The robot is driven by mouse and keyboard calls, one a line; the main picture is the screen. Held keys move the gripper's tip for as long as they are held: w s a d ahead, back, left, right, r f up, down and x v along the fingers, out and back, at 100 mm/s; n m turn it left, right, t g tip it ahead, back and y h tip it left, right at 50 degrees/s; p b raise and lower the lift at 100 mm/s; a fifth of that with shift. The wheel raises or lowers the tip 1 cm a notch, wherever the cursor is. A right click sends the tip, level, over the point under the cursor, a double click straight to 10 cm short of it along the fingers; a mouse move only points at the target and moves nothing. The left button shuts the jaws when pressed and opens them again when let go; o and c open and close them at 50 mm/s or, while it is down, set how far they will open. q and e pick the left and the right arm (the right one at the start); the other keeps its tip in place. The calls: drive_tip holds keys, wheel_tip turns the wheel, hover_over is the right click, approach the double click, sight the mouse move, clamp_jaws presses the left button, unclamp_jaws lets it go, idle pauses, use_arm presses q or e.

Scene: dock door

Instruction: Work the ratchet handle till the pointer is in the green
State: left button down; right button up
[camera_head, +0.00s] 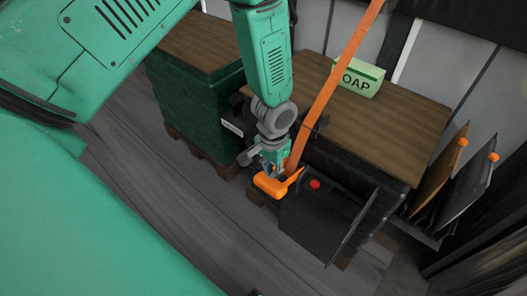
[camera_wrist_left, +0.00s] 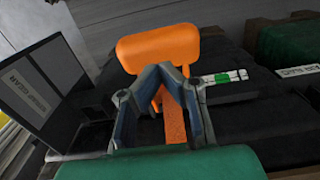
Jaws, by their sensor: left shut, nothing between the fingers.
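The orange ratchet handle (camera_head: 268,186) is at the front of the black load, at the lower end of an orange strap (camera_head: 330,85). In the left wrist view the handle's broad orange grip (camera_wrist_left: 158,46) lies just beyond my fingertips. My left gripper (camera_head: 275,168) is close above the handle; in the wrist view its fingers (camera_wrist_left: 162,72) meet at the tips with nothing between them. Whether they touch the handle I cannot tell. A white gauge strip with a green patch (camera_wrist_left: 224,77) lies right of the fingers; I cannot make out its pointer. My right gripper is not in view.
A wood-topped black load (camera_head: 385,120) carries a green soap box (camera_head: 357,77). A dark panel (camera_head: 320,215) with a red knob (camera_head: 315,184) stands in front. A green load (camera_head: 185,95) is at left. Boards with orange knobs (camera_head: 455,175) lean at right. Grey floor (camera_head: 170,180) is clear at front.

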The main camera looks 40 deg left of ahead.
sight(271, 181)
use_arm(q)
drive_tip(key=shift+f+b, duration=1.95)
drive_tip(key=shift+f, duration=1.5)
drive_tip(key=shift+r, duration=0.1)
wheel_tip(271, 181, up, 7)
drive_tip(key=p, duration=0.6)
drive_tip(key=shift+p, duration=0.4)
